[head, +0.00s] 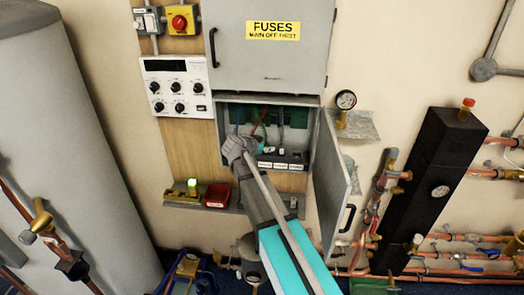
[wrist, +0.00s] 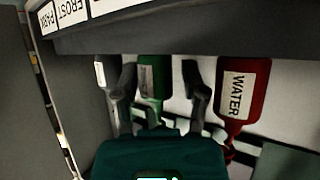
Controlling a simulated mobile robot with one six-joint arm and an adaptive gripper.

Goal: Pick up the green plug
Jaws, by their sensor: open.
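The green plug (wrist: 152,72) shows in the wrist view, between the two fingers of my gripper (wrist: 160,82). The fingers are apart, one on each side of the plug, and the gripper is open. I cannot tell whether either finger touches it. The plug's lower part is partly hidden by my gripper's dark teal body. In the head view my arm reaches into the open lower compartment (head: 300,128) of the grey fuse cabinet, and the plug cannot be made out clearly there.
A red plug labelled WATER (wrist: 238,100) hangs close to the right finger. A white label (wrist: 101,74) shows beside the left finger. A dark ledge with white labels (wrist: 70,12) crosses the top. The compartment's open door (head: 334,185) stands to the right. A red bin (head: 217,195) sits on the shelf below.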

